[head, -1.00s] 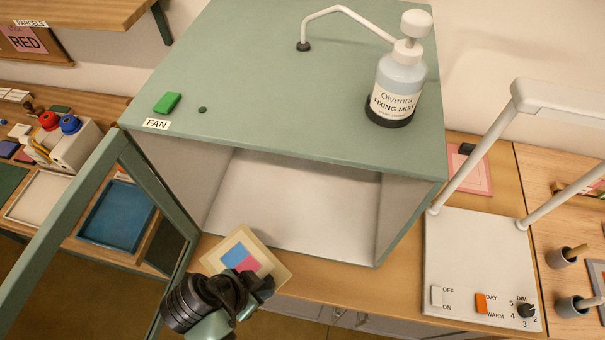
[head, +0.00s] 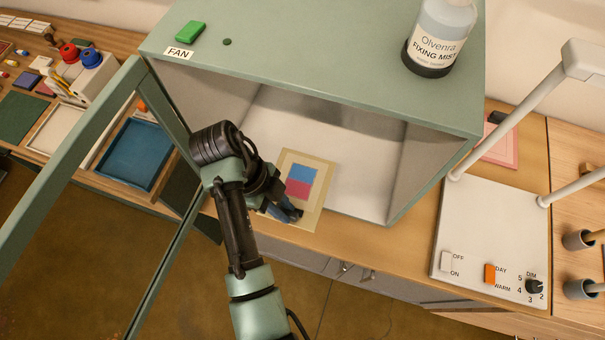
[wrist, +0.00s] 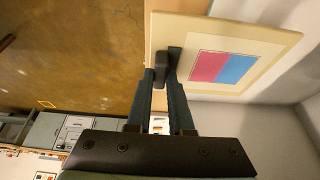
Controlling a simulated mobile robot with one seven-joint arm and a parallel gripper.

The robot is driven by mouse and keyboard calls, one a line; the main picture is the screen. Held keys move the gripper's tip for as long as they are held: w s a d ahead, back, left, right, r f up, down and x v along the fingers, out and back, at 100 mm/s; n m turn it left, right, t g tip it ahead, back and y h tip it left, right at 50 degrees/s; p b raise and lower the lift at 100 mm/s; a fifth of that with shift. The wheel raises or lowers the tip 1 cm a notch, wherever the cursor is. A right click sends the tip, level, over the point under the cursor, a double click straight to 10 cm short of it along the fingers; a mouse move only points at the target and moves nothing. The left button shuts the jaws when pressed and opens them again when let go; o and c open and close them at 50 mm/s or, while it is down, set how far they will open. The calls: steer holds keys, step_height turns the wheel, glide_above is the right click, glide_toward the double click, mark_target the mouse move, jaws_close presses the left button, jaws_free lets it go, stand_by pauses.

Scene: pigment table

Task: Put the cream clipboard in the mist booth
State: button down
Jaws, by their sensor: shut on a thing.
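The cream clipboard (head: 316,200) carries a sheet with a blue block and a magenta block. It is at the open front of the mist booth (head: 330,70), its far part over the booth's white floor. My gripper (head: 290,212) is shut on its near edge. In the wrist view, the fingers (wrist: 168,75) pinch the clipboard (wrist: 265,42) at its edge. The booth is a green box, its glass-framed door (head: 85,165) swung open to the left. Whether the clipboard touches the booth floor I cannot tell.
A green FAN switch (head: 190,32) and a Fixing Mist bottle (head: 440,38) are on the booth's top. A white lamp base (head: 490,235) stands to the right. A blue tray (head: 133,153) lies left, behind the door. The booth's inside looks empty.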

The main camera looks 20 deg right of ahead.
mark_target(297, 172)
steer(key=w+d+b, duration=0.3)
steer(key=w, duration=0.2)
steer(key=w+d+b, duration=0.2)
steer(key=w, duration=0.1)
steer(key=shift+w+d+f+b, duration=0.2)
steer(key=shift+d+f+b, duration=0.05)
steer(key=shift+d+b, duration=0.1)
steer(key=shift+w+d+f+b, duration=0.1)
steer(key=shift+f+b, duration=0.05)
steer(key=shift+f, duration=0.35)
steer(key=shift+w+d+f+b, duration=0.1)
steer(key=shift+f+b, duration=0.05)
steer(key=shift+f, duration=0.3)
step_height(297, 172, down, 3)
steer(key=shift+s+a+f+p, duration=0.1)
steer(key=shift+f+p, duration=0.05)
steer(key=shift+p, duration=0.35)
steer(key=shift+w+f, duration=0.25)
steer(key=shift+f, duration=0.35)
steer(key=shift+f, duration=0.1)
steer(key=c, duration=0.8)
jaws_free()
steer(key=b+v, duration=0.1)
steer(key=v, duration=0.6)
steer(key=shift+a+r, duration=0.1)
steer(key=shift+r, duration=0.2)
